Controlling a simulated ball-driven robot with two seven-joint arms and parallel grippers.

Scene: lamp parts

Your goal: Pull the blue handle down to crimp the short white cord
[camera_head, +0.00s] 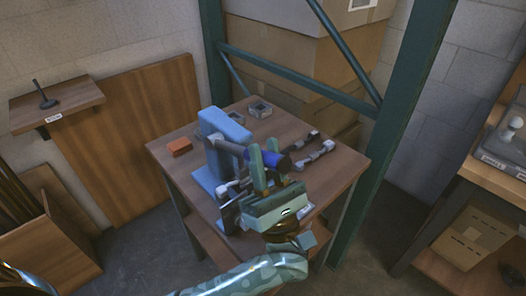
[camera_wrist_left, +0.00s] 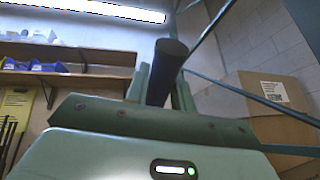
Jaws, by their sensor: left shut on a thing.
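A light-blue crimping press (camera_head: 222,130) stands on the wooden table. Its lever ends in a dark-blue handle (camera_head: 284,164), which points to the right. My left gripper (camera_head: 264,158) is shut on the blue handle, with one finger on either side of it. In the left wrist view the handle (camera_wrist_left: 168,72) stands up between the two green fingers, its round dark end toward the camera. Small whitish parts (camera_head: 229,187) show low at the press, partly hidden by my gripper. I cannot tell whether they are the short white cord. My right gripper is not in view.
An orange-brown block (camera_head: 179,147) lies left of the press. Small grey boxes (camera_head: 260,108) sit at the table's back. Dark and grey tools (camera_head: 314,154) lie to the right. A green rack post (camera_head: 388,120) rises close behind the table's right side.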

